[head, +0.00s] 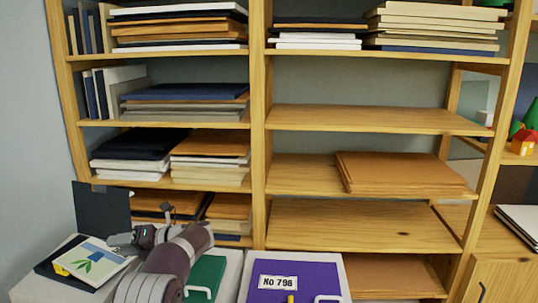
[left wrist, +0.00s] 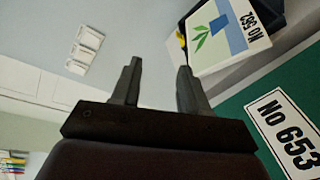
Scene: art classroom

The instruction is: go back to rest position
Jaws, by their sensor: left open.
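My left gripper (head: 122,239) is at the lower left of the head view, above the low surface by a picture with a green plant and blue pot (head: 92,258). In the left wrist view its two fingers (left wrist: 160,88) are spread apart with nothing between them. My right gripper is not in view.
A wooden shelf unit (head: 258,120) with stacked boards stands behind. A purple folder labelled No 798 (head: 318,272) lies right of my arm. A dark upright panel (head: 102,208) stands at the left. Switch plates (left wrist: 86,48) show on the wall in the left wrist view.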

